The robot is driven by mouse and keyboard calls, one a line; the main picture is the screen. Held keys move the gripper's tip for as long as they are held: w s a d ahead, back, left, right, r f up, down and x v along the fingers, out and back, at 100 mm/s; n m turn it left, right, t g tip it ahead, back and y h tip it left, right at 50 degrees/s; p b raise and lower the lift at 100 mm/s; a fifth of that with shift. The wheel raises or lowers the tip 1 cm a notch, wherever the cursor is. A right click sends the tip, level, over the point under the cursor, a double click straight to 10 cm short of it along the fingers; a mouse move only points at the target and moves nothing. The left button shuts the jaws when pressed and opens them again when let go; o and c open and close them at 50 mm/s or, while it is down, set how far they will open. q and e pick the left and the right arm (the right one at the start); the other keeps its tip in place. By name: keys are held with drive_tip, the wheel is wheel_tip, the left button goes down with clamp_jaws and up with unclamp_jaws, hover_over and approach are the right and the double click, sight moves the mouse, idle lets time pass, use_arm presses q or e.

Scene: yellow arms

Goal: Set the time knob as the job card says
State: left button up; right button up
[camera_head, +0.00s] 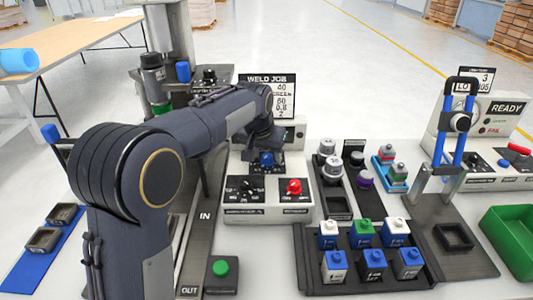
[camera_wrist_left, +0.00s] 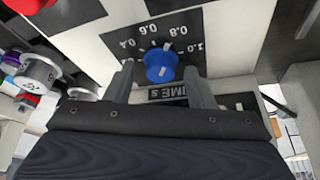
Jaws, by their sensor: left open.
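The time knob (camera_head: 267,159) is blue and sits on a black dial plate on the white control box. In the left wrist view the blue knob (camera_wrist_left: 160,68) has a dial with marks including 0.4, 0.6, 0.8 and 1.0 and a label reading TIME s below. My left gripper (camera_wrist_left: 158,72) is open, with one finger on each side of the knob; I cannot tell whether they touch it. Which mark the knob points to is unclear. The job card (camera_head: 281,98), headed WELD JOB, stands behind the box and shows 40, GREEN, 60, 0.8 and 2.
A green button (camera_head: 220,267) is at the front.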

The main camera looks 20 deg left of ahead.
use_arm(q)
drive_tip(key=c, duration=1)
drive_tip(key=shift+o, duration=0.2)
drive_tip(key=shift+a+m+p, duration=0.1)
drive_tip(key=shift+m+p, duration=0.25)
drive_tip(key=shift+m, duration=0.15)
drive_tip(key=shift+m+h, duration=0.3)
drive_tip(key=o, duration=1)
drive_tip(key=shift+c, duration=0.2)
